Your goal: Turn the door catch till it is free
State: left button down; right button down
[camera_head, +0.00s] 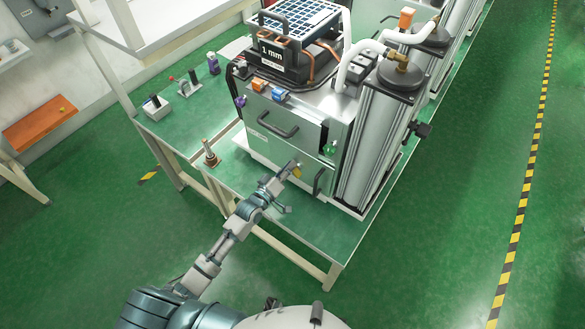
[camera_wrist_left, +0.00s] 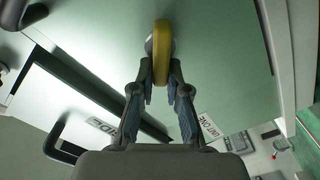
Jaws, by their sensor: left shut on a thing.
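The door catch (camera_head: 297,172) is a small yellow piece on the front of the grey cabinet (camera_head: 262,143). In the left wrist view the yellow catch (camera_wrist_left: 162,45) stands upright, with a round metal part behind its left edge. My left gripper (camera_head: 291,170) reaches up to it from below. In the left wrist view its two fingertips (camera_wrist_left: 161,80) are closed on the lower end of the catch. How far the catch is turned is hard to tell. My right gripper is not in view.
A black drawer handle (camera_head: 272,125) sits above the catch, and a smaller dark handle (camera_head: 319,181) is to its right. Tall metal columns (camera_head: 372,140) stand right of the cabinet. A brown-based post (camera_head: 211,155) stands on the green bench, left of the cabinet.

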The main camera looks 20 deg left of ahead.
pick_arm(q)
jog(key=n, duration=0.3)
jog(key=f+n, duration=0.1)
jog(key=n, duration=0.2)
jog(key=f+n, duration=0.1)
jog(key=n, duration=0.1)
jog(key=shift+a+f+n, duration=0.1)
jog(key=shift+a+n, duration=0.2)
jog(key=shift+n, duration=0.1)
jog(key=c, duration=1.1)
grip_release()
